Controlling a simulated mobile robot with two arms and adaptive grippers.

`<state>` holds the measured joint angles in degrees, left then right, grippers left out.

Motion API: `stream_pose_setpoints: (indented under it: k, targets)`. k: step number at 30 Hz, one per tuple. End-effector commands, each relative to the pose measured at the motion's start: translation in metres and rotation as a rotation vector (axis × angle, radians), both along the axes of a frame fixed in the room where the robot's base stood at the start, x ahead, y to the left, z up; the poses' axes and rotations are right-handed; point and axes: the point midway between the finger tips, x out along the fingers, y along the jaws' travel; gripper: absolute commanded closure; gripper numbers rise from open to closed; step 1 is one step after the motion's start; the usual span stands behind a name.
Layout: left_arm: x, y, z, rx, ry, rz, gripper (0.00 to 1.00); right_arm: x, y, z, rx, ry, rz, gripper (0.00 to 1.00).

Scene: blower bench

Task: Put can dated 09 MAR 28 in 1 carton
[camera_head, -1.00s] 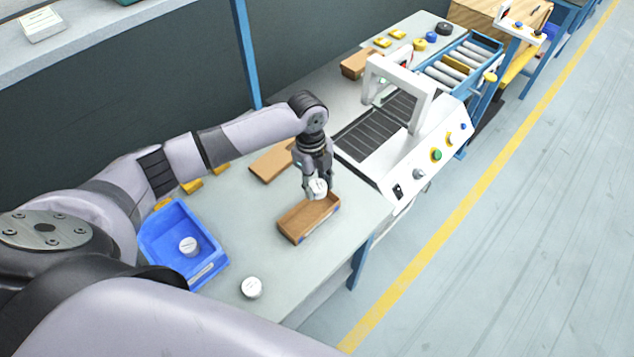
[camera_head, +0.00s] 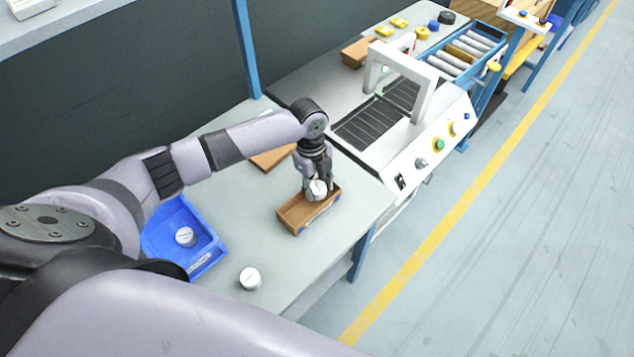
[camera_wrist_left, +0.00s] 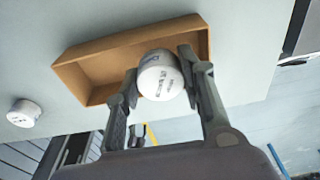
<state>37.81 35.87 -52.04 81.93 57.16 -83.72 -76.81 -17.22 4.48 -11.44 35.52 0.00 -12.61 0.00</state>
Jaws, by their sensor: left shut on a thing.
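My left gripper (camera_head: 316,188) is shut on a white can (camera_head: 318,189) and holds it over the far right end of an open brown carton (camera_head: 293,217). In the left wrist view the can (camera_wrist_left: 160,76) sits between the two fingers (camera_wrist_left: 158,85), with dark print on it too small to read. The carton (camera_wrist_left: 75,80) lies behind it, its floor bare where visible. A second white can (camera_head: 250,278) stands on the bench near the front edge. A third can (camera_head: 185,237) is in the blue bin (camera_head: 211,249). My right gripper is out of view.
A flat brown carton piece (camera_head: 272,157) lies on the bench behind the open carton. A white machine with an arch (camera_head: 433,88) and dark conveyor stands to the right. The bench (camera_head: 235,195) is clear between bin and carton.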

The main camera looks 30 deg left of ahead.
Motion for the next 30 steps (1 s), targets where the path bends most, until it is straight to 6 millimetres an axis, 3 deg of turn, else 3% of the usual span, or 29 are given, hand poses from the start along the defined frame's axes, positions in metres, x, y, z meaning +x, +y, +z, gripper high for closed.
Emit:
stream_pose_setpoints:
  k: [12,27,28,30]
  targets:
    - [0.000,0.000,-0.028,0.000,0.001,-0.001,0.91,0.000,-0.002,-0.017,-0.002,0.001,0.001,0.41]
    - [0.000,0.000,-0.032,0.000,0.000,-0.001,0.91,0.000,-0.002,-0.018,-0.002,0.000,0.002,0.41]
    - [0.000,0.000,-0.032,0.000,0.000,-0.001,0.62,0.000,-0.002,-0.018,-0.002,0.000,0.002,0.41]
    - [0.000,0.000,-0.032,0.000,0.000,-0.001,0.58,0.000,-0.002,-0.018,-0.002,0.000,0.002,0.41]
